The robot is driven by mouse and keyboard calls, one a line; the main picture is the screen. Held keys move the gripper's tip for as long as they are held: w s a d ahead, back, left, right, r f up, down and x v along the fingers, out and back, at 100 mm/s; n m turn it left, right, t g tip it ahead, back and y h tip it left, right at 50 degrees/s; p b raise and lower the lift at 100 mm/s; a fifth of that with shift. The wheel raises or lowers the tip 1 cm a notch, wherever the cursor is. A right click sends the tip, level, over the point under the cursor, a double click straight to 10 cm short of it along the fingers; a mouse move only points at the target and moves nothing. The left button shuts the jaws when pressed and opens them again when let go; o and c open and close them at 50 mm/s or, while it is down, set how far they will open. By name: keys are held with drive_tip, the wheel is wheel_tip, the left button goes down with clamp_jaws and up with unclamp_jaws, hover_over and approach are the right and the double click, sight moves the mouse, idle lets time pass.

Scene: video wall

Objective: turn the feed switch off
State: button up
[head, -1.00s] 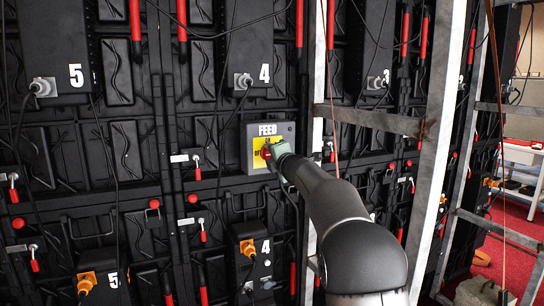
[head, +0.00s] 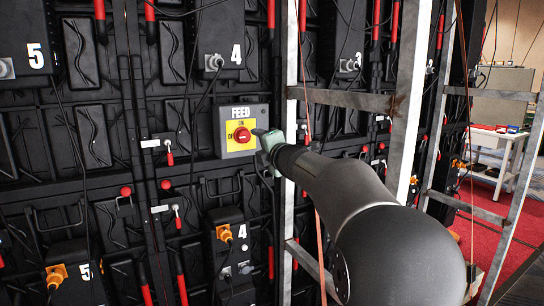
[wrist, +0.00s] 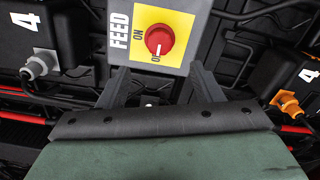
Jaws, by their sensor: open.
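The feed switch is a red round knob (head: 242,135) on a yellow plate, on a grey box (head: 262,110) marked FEED. ON stands above the knob and OFF to its left. The knob (wrist: 160,40) is also plain in the wrist view, with a pale mark on its lower edge, on the side of the partly hidden lower lettering. My gripper (head: 262,137) is just right of the knob in the head view. In the wrist view my gripper (wrist: 159,75) has its fingers spread and empty, below the knob and apart from it.
The box is on a black panel wall with numbered units (head: 223,35), hanging cables and red-handled latches (head: 169,155). A metal frame post (head: 297,100) stands close right of the box. A orange plug (wrist: 288,103) shows in the wrist view.

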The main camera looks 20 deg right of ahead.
drive_tip(key=v, duration=0.6)
drive_tip(key=shift+s, duration=0.35)
